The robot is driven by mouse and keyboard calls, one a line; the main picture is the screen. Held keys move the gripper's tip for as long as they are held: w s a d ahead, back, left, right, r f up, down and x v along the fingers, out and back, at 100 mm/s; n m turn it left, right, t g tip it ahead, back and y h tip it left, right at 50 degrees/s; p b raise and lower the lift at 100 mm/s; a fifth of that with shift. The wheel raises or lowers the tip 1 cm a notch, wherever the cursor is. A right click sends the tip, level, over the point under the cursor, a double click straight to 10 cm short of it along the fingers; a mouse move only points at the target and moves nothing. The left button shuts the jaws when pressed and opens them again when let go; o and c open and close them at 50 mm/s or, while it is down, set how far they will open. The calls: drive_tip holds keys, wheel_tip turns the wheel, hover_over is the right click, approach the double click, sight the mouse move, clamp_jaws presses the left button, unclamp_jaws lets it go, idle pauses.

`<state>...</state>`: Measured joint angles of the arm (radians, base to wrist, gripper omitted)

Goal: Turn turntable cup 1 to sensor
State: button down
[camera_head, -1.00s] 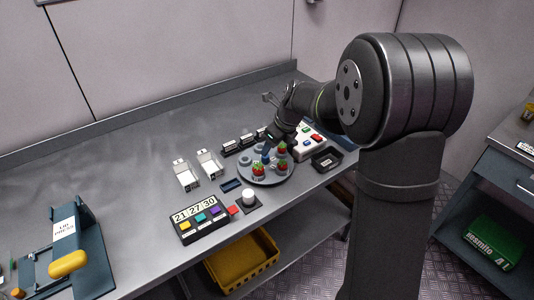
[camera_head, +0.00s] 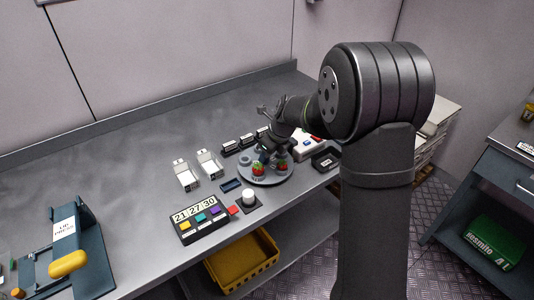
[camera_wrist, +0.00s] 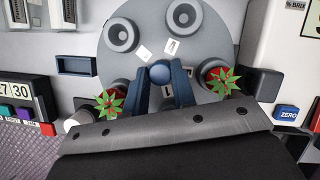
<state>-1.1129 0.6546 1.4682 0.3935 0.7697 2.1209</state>
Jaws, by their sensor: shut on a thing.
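The round grey turntable (camera_head: 276,180) sits on the bench, and its upper part fills the wrist view (camera_wrist: 150,18). It has round grey cups; two empty ones (camera_wrist: 122,36) (camera_wrist: 184,16) show at the top of the wrist view. Strawberries with green leaves (camera_wrist: 110,103) (camera_wrist: 222,80) lie in cups at lower left and right. Small white labels lie on the disc. My gripper (camera_wrist: 161,86) is over the turntable centre, its blue fingers shut on the round blue centre knob (camera_wrist: 160,73). The gripper body hides the near part of the disc. I cannot tell which cup is 1.
A white device with a blue ZERO button (camera_wrist: 287,114) stands close on the right. A black tray (camera_head: 326,158) is beyond it. A yellow crate (camera_head: 242,262) is below.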

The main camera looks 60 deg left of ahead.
drive_tip(key=shift+w+n, duration=0.1)
drive_tip(key=shift+n, duration=0.5)
drive_tip(key=shift+a+n+g+h, duration=0.1)
drive_tip(key=shift+n+g+h, duration=0.2)
drive_tip(key=shift+n+g, duration=0.75)
drive_tip(key=shift+w+n+h, duration=0.1)
drive_tip(key=shift+n+h, duration=0.3)
drive_tip(key=shift+n, duration=1.55)
drive_tip(key=shift+a+n+g+h, duration=0.1)
drive_tip(key=shift+n+g+h, duration=0.35)
drive_tip(key=shift+n, duration=1.05)
drive_tip(key=shift+a+n+h, duration=0.1)
drive_tip(key=shift+n+h, duration=0.65)
drive_tip(key=shift+n, duration=1.35)
drive_tip(key=c, duration=1.2)
unclamp_jaws()
drive_tip(key=v, duration=1.7)
drive_tip(key=shift+w+a+r, duration=0.15)
drive_tip(key=shift+a, duration=0.15)
